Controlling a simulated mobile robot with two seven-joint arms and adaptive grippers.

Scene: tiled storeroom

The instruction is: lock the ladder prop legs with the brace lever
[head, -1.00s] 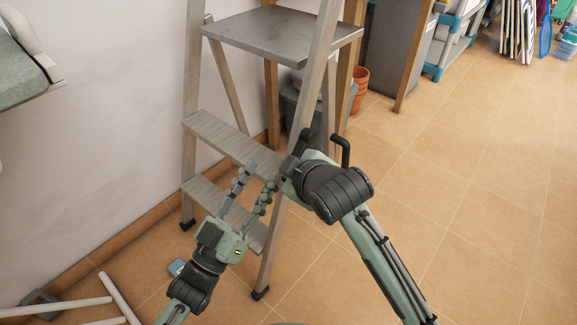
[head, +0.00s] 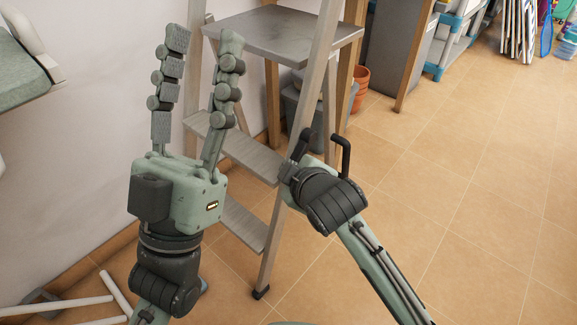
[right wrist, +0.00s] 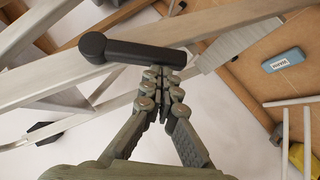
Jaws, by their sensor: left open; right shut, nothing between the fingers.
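The grey stepladder (head: 307,100) stands by the wall, with its flat platform (head: 280,33) on top and a prop leg (head: 330,97) behind the front rail. The black bent brace lever (head: 345,150) sticks up beside the right front rail. In the right wrist view its thick black handle (right wrist: 135,52) crosses just beyond my fingertips. My right gripper (head: 299,146) is shut and empty at the lever, its fingers mostly hidden in the head view; it also shows in the right wrist view (right wrist: 160,74). I cannot tell if it touches the handle. My left gripper (head: 201,42) is open and empty, raised in front of the ladder's left side.
White bars (head: 115,293) lie on the floor at the lower left. A green-cushioned seat (head: 25,75) is at the left edge. A bin (head: 300,105) and terracotta pots (head: 358,82) stand behind the ladder.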

